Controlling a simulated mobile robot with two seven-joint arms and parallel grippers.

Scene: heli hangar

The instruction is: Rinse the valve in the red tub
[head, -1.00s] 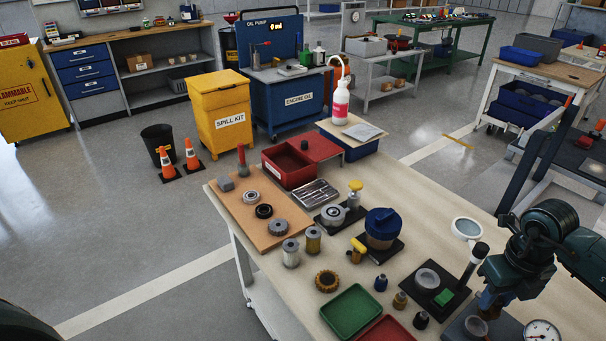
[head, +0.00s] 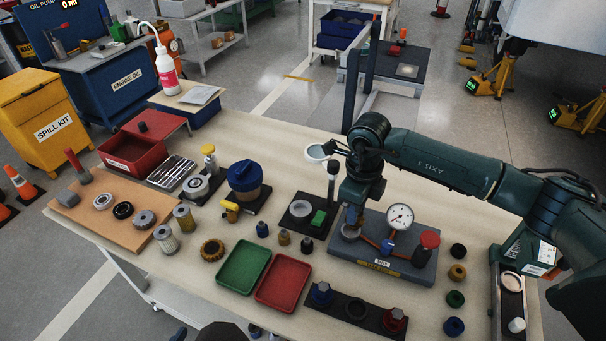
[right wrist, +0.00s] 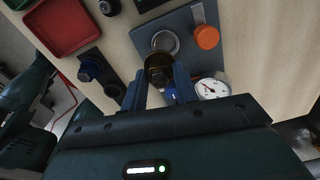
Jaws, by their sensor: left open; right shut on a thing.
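My right gripper (head: 355,222) is over the grey test block (head: 400,258), at its left end. The right wrist view shows its fingers (right wrist: 158,88) shut on a dark brownish round piece, apparently the valve (right wrist: 158,72). In that view the valve is close to the block's pale round seat (right wrist: 164,42); whether they touch I cannot tell. The red tub (head: 120,168), with a pale label on its front, stands at the back left of the bench. My left gripper (head: 220,333) is only partly seen at the bottom edge, open.
A pressure gauge (head: 400,217) and a red-topped knob (head: 429,241) rise from the block beside my right gripper. A green tray (head: 243,267), a red tray (head: 283,282) and a blue-lidded pot (head: 245,180) lie between block and tub. A white bottle (head: 168,72) stands behind.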

